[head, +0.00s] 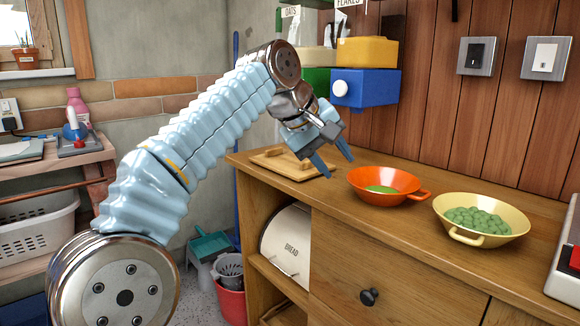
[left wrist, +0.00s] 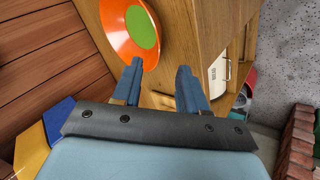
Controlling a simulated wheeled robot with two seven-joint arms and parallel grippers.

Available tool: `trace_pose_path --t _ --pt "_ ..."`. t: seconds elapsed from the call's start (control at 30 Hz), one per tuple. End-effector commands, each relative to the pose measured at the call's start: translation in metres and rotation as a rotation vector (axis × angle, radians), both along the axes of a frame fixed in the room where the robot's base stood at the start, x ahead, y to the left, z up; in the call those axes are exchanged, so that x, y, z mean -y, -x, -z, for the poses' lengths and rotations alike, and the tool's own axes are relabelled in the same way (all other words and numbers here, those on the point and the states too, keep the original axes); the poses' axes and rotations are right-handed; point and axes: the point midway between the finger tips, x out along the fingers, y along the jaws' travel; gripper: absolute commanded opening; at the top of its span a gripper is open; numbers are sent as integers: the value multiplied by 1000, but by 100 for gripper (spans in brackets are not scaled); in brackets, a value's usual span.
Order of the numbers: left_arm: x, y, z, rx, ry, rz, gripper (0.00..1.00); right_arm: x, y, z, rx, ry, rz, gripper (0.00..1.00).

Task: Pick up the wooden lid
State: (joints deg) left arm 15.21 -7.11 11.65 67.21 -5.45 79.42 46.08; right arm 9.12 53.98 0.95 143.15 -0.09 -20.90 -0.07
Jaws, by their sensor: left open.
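The wooden lid (head: 275,161) lies flat at the far left end of the wooden counter, a pale square slab with a raised handle on top. My left gripper (head: 334,164) is open and empty, its blue fingers pointing down just right of the lid, between it and the orange bowl. The fingers partly overlap the lid's right side in the head view. In the left wrist view the open fingers (left wrist: 157,78) show with wood beyond them; I cannot tell the lid apart there. My right gripper is not in view.
An orange bowl (head: 406,184) with green contents stands right of the gripper; it also shows in the left wrist view (left wrist: 113,38). A yellow colander (head: 506,219) of green balls stands farther right. Blue (head: 372,90) and yellow (head: 368,51) boxes are stacked behind. A bread bin (head: 287,245) sits below.

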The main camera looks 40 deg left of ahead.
Motion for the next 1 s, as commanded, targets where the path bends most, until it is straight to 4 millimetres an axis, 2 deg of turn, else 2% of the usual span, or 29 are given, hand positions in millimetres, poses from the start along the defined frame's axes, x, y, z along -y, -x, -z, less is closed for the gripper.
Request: trace_pose_path --t 0.1,0.3,0.6,0.7,0.83,1.0 --pt "-27 -4 10 76 -84 154 43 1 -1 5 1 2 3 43" --pt "-76 -7 15 256 -296 385 43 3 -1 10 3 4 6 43" --pt "-156 7 9 481 -727 558 43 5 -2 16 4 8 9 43" --pt "-172 13 6 509 -827 578 43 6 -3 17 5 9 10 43" --pt "-181 14 5 524 -892 590 43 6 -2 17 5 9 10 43" --pt "-179 -11 15 527 -897 596 43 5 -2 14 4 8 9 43"
